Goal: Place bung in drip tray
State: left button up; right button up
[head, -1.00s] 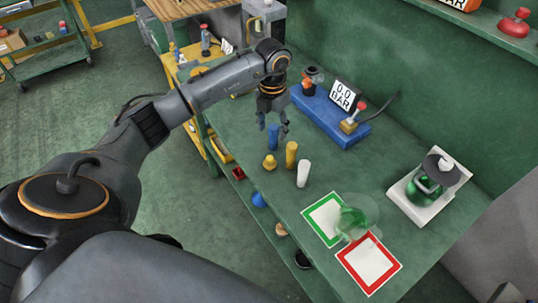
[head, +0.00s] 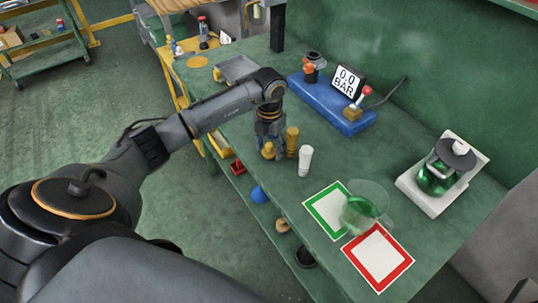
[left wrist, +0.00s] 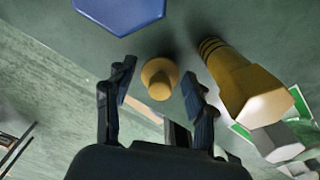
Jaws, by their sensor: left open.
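A small yellow bung (head: 268,151) stands near the front edge of the green bench. My left gripper (head: 273,148) is open just above and around it, partly covering it. In the left wrist view the bung (left wrist: 158,79) sits between the two spread fingers of the gripper (left wrist: 159,76), with gaps on both sides. A shallow grey tray (head: 236,69), which looks like the drip tray, lies at the far end of the bench beyond my arm, partly hidden by it. My right gripper is out of view.
A yellow ringed plug (head: 292,143) and a white plug (head: 305,160) stand close right of the gripper. A blue plug (left wrist: 118,12) is near too. A blue pressure rig (head: 332,104) stands behind. A clear vessel (head: 366,206) sits by green and red framed cards.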

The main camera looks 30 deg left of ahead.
pick_arm(q)
jog(key=shift+f, duration=0.35)
jog(key=c, duration=1)
jog(key=shift+o, duration=0.2)
jog(key=shift+w, duration=0.1)
